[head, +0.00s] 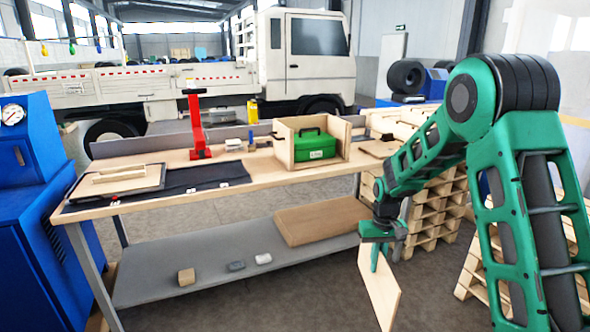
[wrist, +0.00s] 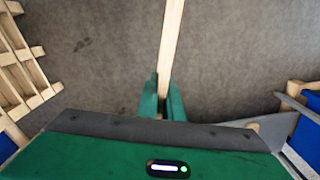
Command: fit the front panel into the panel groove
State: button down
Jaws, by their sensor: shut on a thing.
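A thin light-wood panel (head: 379,287) hangs upright below my gripper (head: 381,242), in front of the workbench's right end. My gripper is shut on the panel's top edge. In the wrist view the panel (wrist: 172,40) shows edge-on between the two fingers (wrist: 165,104), with bare floor beneath. A wooden box (head: 286,149) stands on the bench with its front side open. A green toolbox (head: 315,144) sits inside it. The groove itself is too small to make out.
The workbench (head: 240,171) also bears a red press (head: 196,128), a dark mat (head: 180,180) and a tray with wood strips (head: 115,180). Stacked pallets (head: 432,205) stand close behind the panel. The lower shelf (head: 215,262) holds a brown board (head: 315,219) and small blocks.

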aim_at(320, 163)
jog(key=u, duration=0.1)
jog(key=i, duration=0.95)
jog(key=z, duration=0.05)
